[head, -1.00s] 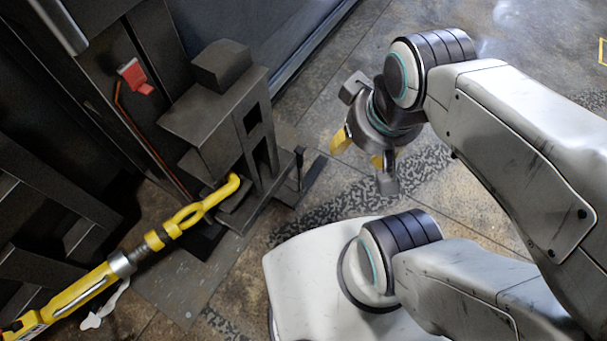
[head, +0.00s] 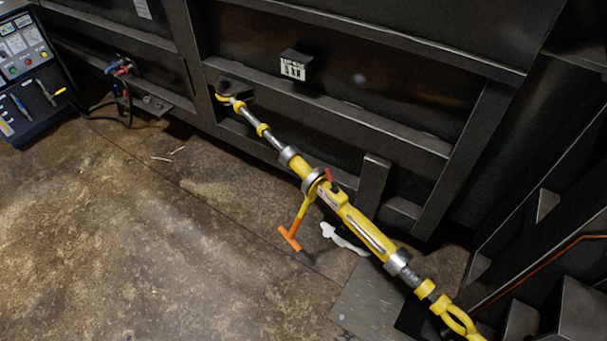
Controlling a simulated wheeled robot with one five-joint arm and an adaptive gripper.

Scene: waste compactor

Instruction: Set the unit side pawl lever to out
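A yellow ratchet turnbuckle (head: 356,222) runs diagonally from a bracket (head: 232,90) on the dark steel unit down to the lower right. Its ratchet collar (head: 313,182) sits near the middle. A small red lever (head: 328,174) stands up beside the collar. It may be a pawl lever, but its setting is too small to tell. A yellow handle with an orange T-shaped end (head: 290,238) hangs from the collar toward the floor. My gripper is not in the current head view.
A control panel (head: 30,75) with buttons and tools stands at the far left. Hose fittings (head: 122,68) are on the unit wall. A white rag-like thing (head: 340,238) lies under the turnbuckle. Dark steel beams crowd the right.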

